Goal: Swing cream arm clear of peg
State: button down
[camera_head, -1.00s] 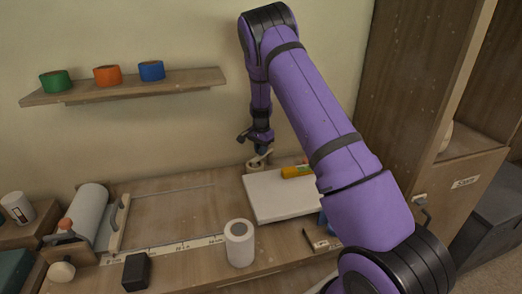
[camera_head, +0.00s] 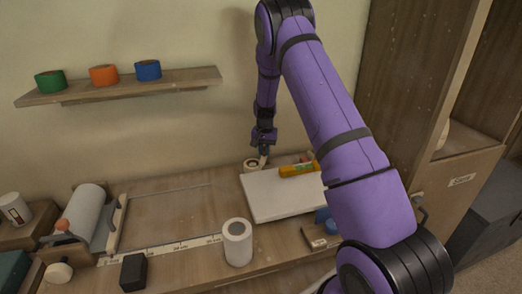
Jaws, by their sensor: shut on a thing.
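My gripper (camera_head: 264,150) is at the back edge of the bench, pointing down and shut on the small cream arm (camera_head: 263,161). The cream arm is a short pale piece below the fingertips, just right of a small round, pale-rimmed part (camera_head: 251,165) with a dark centre. I cannot make out the peg separately at this size. I cannot tell whether the cream arm still touches the round part. The fingers hide the cream arm's upper end.
A white board (camera_head: 270,202) with a yellow-orange item (camera_head: 298,170) lies just in front. A white cylinder (camera_head: 237,243) and black block (camera_head: 133,272) stand nearer. A shelf (camera_head: 170,85) with tape rolls hangs at left.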

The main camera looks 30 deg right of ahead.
jog(key=shift+s+d+n, duration=0.25)
jog(key=shift+d+n, duration=0.55)
jog(key=shift+n, duration=0.85)
jog(key=shift+s+d+n, duration=0.3)
jog(key=shift+d+n, duration=0.45)
jog(key=shift+n, duration=0.95)
jog(key=shift+s+d+n, duration=0.25)
jog(key=shift+d+n, duration=0.55)
jog(key=shift+n, duration=0.85)
jog(key=c, duration=1.1)
grip_release()
notch_tip(320, 180, up, 11)
jog(key=shift+f, duration=0.1)
